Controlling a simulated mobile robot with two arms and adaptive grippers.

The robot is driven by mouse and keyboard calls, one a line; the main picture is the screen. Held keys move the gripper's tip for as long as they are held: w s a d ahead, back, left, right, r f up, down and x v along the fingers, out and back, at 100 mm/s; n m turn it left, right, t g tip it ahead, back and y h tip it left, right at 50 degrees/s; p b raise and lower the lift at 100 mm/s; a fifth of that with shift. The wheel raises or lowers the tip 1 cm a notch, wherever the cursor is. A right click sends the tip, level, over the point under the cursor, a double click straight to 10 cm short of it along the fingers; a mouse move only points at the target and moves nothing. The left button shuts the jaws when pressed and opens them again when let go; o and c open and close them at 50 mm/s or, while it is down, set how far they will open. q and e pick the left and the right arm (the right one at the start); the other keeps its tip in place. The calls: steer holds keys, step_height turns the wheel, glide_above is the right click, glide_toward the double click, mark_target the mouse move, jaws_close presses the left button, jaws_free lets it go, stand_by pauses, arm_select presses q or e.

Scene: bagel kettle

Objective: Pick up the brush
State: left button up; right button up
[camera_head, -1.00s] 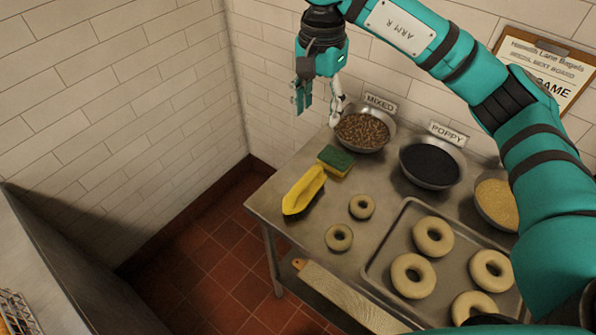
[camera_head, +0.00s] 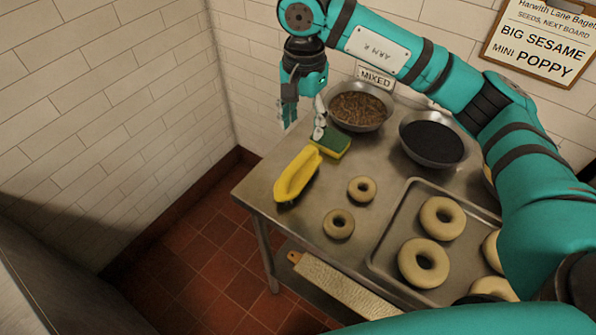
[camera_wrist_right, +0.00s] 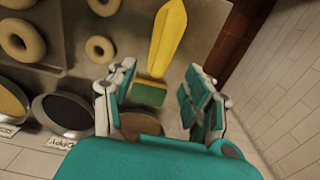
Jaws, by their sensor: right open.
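A long yellow thing (camera_head: 298,176) with a tapered end and a dark underside lies near the left edge of the steel table; it looks like the brush, but no bristles show clearly. It also shows in the right wrist view (camera_wrist_right: 167,38), beyond the fingers. My right gripper (camera_head: 304,126) is open and empty, fingers pointing down, behind the brush and apart from it. The right wrist view shows its spread fingers (camera_wrist_right: 158,82) with the green and yellow sponge (camera_wrist_right: 149,93) seen between them. The sponge (camera_head: 330,142) lies just behind the brush. My left gripper is out of view.
A seed bowl labelled MIXED (camera_head: 358,106) stands close right of my right gripper. A poppy bowl (camera_head: 432,139) is farther right. Two small bagels (camera_head: 338,223) lie right of the brush, and a tray (camera_head: 383,240) holds larger bagels. Floor lies open left of the table.

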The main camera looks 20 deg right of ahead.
steer(key=p, duration=0.2)
glide_above(298, 161)
steer(key=f, duration=0.4)
steer(key=d+f, duration=0.1)
steer(key=f, duration=0.1)
steer(key=shift+s+f, duration=0.1)
steer(key=shift+f, duration=0.2)
steer(key=shift+a+f, duration=0.1)
steer(key=shift+f, duration=0.5)
steer(key=shift+a+f, duration=0.1)
steer(key=shift+f, duration=0.15)
steer(key=f, duration=0.1)
steer(key=f+p, duration=0.2)
steer(key=shift+a+f, duration=0.3)
steer(key=shift+f, duration=0.55)
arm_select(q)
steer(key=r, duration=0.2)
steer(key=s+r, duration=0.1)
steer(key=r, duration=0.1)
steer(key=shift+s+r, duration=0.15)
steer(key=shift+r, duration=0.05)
arm_select(e)
steer(key=shift+w, duration=0.2)
jaws_close()
